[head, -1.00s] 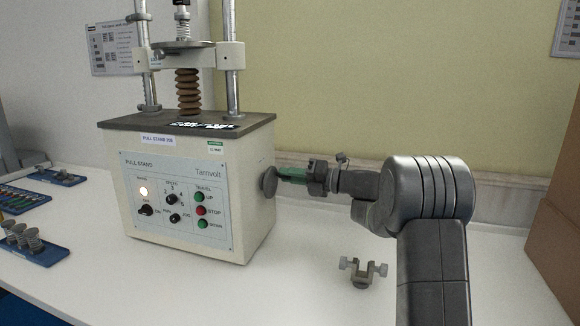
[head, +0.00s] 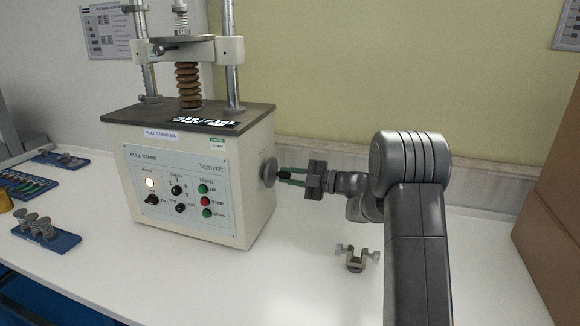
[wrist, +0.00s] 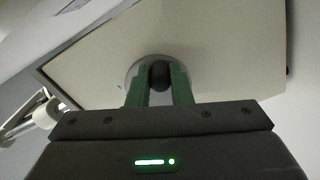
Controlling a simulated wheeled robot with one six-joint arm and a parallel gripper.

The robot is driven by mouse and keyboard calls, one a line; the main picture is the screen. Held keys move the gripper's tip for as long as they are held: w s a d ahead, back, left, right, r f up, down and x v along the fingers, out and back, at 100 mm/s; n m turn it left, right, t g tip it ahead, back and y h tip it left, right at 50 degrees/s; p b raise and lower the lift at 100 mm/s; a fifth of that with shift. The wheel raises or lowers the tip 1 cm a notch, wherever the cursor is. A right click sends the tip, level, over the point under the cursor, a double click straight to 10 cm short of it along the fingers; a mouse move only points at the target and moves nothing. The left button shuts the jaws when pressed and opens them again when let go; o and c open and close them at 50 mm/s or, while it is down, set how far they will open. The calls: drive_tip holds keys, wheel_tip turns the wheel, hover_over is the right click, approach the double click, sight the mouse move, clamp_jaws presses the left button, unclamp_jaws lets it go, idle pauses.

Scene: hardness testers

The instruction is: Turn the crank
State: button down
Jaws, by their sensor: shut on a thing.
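The crank is a round grey disc (head: 268,171) on the right side wall of the pull stand (head: 232,225), with a dark knob (wrist: 159,76) standing out from it. My gripper (head: 283,175) reaches in from the right, level with the disc. Its green fingers are shut on the dark knob, one on each side. In the wrist view the fingers (wrist: 159,85) flank the knob, and the pale rim of the disc (wrist: 134,72) shows behind it. The fingers partly hide the disc there.
A small metal clamp (head: 357,258) lies on the white bench below my arm. Blue trays with small parts (head: 47,236) lie at the left. A brown box (head: 553,215) stands at the right edge. The bench between stand and clamp is clear.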

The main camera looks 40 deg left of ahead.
drive_tip(key=m+p, duration=0.1)
drive_tip(key=m, duration=0.1)
drive_tip(key=f+m+p, duration=0.1)
drive_tip(key=m, duration=0.1)
drive_tip(key=s+m+p, duration=0.1)
drive_tip(key=m, duration=0.1)
drive_tip(key=shift+s+d+f+p, duration=0.1)
drive_tip(key=shift+d+f+p, duration=0.05)
drive_tip(key=shift+d+p, duration=0.2)
idle(0.4)
drive_tip(key=c, duration=1.3)
unclamp_jaws()
drive_tip(key=b+v, duration=0.1)
drive_tip(key=v, duration=1.2)
drive_tip(key=shift+w+d, duration=0.25)
drive_tip(key=shift+d, duration=0.05)
